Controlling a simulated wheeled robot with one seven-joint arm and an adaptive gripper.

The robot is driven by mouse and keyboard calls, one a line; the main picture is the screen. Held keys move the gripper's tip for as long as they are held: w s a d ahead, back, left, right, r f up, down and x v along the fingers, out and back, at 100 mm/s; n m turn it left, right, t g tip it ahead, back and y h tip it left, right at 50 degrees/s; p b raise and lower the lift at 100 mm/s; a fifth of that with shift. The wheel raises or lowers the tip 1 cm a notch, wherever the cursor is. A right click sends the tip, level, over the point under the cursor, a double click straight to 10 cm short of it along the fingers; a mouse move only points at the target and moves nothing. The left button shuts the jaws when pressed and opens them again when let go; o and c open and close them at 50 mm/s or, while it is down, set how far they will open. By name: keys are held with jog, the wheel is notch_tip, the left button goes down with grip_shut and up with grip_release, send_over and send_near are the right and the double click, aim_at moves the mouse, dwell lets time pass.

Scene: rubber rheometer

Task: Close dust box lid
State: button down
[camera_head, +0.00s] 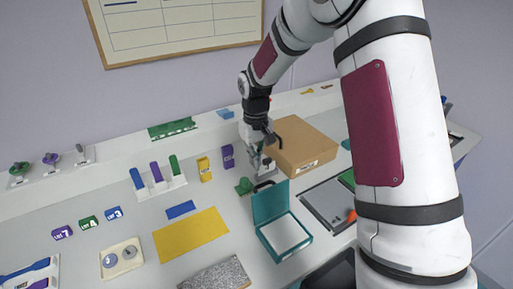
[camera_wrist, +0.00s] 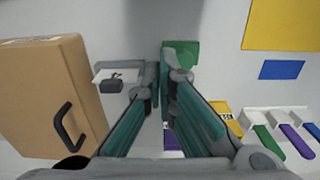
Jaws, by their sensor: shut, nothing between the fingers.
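A teal box (camera_head: 287,238) with a pale inside stands on the bench in the head view. It is the one box I see with a raised lid, so I take it as the dust box. Its teal lid (camera_head: 270,203) stands up nearly vertical along the far side. My gripper (camera_head: 264,168) is beyond the lid, left of the cardboard box, pointing down. In the wrist view my gripper (camera_wrist: 165,76) is shut with nothing held. The teal box and lid do not show in the wrist view.
A cardboard box (camera_head: 304,145) stands right of my gripper; the wrist view shows a black handle (camera_wrist: 69,125) on its side. A green piece (camera_head: 244,186) lies left of the gripper. A yellow mat (camera_head: 190,235) lies left of the teal box, and a grey tray (camera_head: 328,206) right of it.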

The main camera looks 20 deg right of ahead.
jog(key=shift+s+d+f+p, duration=0.1)
jog(key=shift+s+f+p, duration=0.2)
jog(key=shift+s, duration=0.35)
jog(key=shift+s+d+f+p, duration=0.1)
jog(key=shift+s+f+p, duration=0.2)
jog(key=shift+s, duration=0.3)
jog(key=shift+s+d+f+p, duration=0.1)
jog(key=shift+s+f+p, duration=0.2)
jog(key=shift+s, duration=0.35)
jog(key=shift+r, duration=0.15)
